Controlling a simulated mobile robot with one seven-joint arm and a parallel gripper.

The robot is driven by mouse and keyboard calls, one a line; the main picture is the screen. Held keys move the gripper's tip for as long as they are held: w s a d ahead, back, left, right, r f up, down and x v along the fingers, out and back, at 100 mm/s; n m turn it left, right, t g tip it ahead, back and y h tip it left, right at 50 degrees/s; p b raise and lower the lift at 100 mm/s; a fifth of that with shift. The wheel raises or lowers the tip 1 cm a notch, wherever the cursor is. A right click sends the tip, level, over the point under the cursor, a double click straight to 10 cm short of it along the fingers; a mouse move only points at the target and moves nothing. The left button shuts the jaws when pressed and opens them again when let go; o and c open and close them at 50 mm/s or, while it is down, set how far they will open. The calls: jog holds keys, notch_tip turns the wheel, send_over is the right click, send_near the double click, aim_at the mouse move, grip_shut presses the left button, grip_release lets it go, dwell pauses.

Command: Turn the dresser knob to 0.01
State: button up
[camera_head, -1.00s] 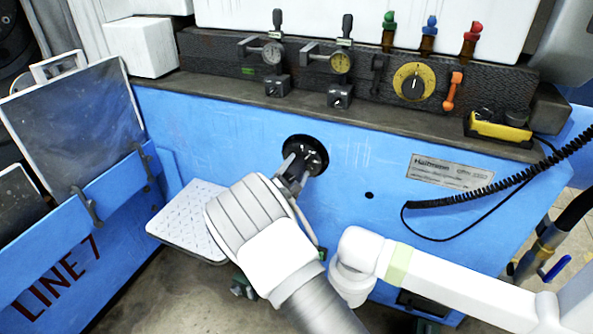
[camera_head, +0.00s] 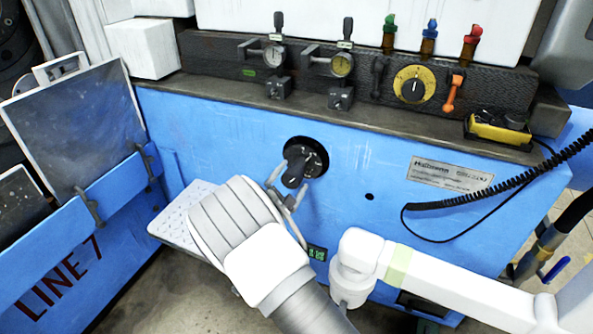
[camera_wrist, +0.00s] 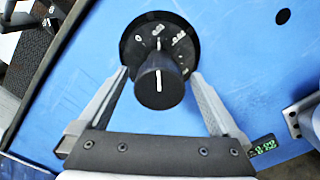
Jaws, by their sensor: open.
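The black dresser knob (camera_head: 296,168) sits on a round black dial plate (camera_head: 318,152) on the blue machine front. In the wrist view the knob (camera_wrist: 158,82) has a white pointer line, which points up toward a small label right of the 0 mark. The dial numbers are too blurred to read surely. My gripper (camera_head: 287,183) is open just in front of the knob. In the wrist view its two fingers (camera_wrist: 160,80) stand left and right of the knob, apart from it.
A small green digital display (camera_head: 317,253) is below the dial, too small to read surely. A yellow-ringed dial (camera_head: 412,85), gauges (camera_head: 342,65) and levers stand on the dark ledge above. A perforated white tray (camera_head: 170,222) is at lower left. A coiled black cable (camera_head: 480,190) hangs at right.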

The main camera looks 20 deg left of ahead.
jog(key=s+a+p, duration=0.1)
jog(key=s+p, duration=0.1)
jog(key=s, duration=1.1)
jog(key=shift+s, duration=0.2)
jog(key=shift+r, duration=0.1)
